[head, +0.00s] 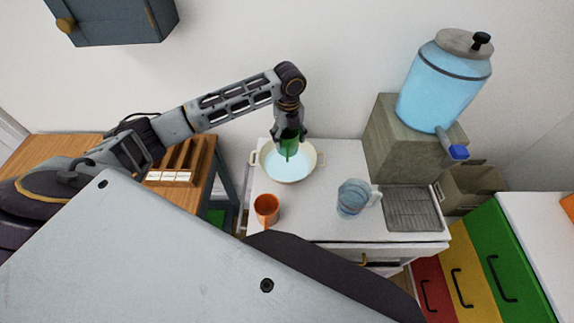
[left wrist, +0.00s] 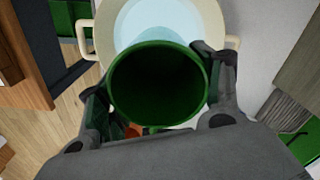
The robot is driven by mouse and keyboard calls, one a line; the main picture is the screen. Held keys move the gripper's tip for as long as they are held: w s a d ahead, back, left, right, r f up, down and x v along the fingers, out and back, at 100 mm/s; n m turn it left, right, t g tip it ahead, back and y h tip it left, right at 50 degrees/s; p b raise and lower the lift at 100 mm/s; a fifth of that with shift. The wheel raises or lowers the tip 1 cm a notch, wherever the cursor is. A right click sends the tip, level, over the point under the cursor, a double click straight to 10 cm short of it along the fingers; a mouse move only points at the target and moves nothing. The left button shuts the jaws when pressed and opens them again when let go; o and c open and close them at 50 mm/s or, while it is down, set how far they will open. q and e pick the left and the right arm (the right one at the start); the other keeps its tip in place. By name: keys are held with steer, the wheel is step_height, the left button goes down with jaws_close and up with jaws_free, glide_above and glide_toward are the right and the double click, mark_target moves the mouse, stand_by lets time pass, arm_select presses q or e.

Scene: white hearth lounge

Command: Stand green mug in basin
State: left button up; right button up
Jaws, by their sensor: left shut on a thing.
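The green mug (head: 290,142) is held by my left gripper (head: 290,132) over the basin (head: 318,160). In the left wrist view the mug (left wrist: 158,85) shows its dark open mouth toward the camera, with the fingers of my left gripper (left wrist: 157,98) on both sides of it. The basin (left wrist: 104,40) is cream with two handles and holds pale blue water; it lies beyond the mug. Whether the mug's bottom touches the basin or water, I cannot tell. My right gripper is not in view.
An orange mug (head: 266,208) and a blue-grey mug (head: 352,198) stand on the white counter (head: 308,216). A blue water dispenser (head: 442,85) stands on a block at the right, near a drain grate (head: 413,209). A wooden rack (head: 184,158) is at left.

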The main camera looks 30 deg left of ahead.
arm_select(q)
steer(key=shift+s+r, duration=0.1)
glide_above(288, 167)
steer(key=shift+f, duration=3.2)
steer(key=shift+f+p, duration=0.4)
steer(key=shift+f, duration=1.45)
steer(key=shift+f, duration=0.15)
steer(key=o, duration=1.2)
